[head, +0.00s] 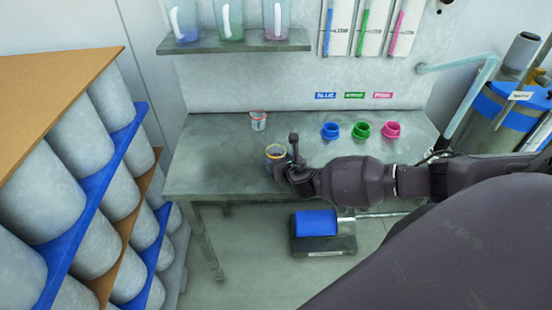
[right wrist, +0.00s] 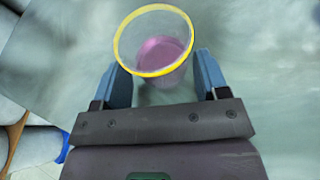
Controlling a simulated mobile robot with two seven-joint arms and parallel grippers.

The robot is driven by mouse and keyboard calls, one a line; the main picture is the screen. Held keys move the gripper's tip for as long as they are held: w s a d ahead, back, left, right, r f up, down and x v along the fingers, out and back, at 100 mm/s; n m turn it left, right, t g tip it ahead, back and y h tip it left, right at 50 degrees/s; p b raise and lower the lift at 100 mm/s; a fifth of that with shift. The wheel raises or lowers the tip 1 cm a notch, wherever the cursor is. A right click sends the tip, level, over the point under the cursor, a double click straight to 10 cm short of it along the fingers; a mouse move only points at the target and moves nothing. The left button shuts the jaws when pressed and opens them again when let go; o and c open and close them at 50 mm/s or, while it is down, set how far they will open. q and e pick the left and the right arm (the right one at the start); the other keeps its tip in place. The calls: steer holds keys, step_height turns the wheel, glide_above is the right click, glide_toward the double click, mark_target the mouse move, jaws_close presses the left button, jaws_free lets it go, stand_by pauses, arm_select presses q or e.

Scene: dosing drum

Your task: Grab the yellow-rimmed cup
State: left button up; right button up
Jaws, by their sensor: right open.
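The yellow-rimmed cup (head: 275,153) stands on the grey table, left of the middle. In the right wrist view the cup (right wrist: 155,42) is see-through, with a yellow rim and pink contents at its bottom. My right gripper (right wrist: 165,68) is open, with one blue finger on each side of the cup's near part. I cannot tell whether the fingers touch it. In the head view the right gripper (head: 285,162) is right at the cup and partly covers it. My left gripper is not in view.
A second cup with a reddish rim (head: 258,121) stands farther back. Blue (head: 330,131), green (head: 361,131) and pink (head: 391,130) small containers stand to the right. The table (head: 210,165) is clear on the left. A shelf (head: 235,43) hangs above.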

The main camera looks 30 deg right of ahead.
steer(key=shift+x, duration=1.1)
steer(key=c, duration=0.6)
steer(key=shift+r, duration=0.15)
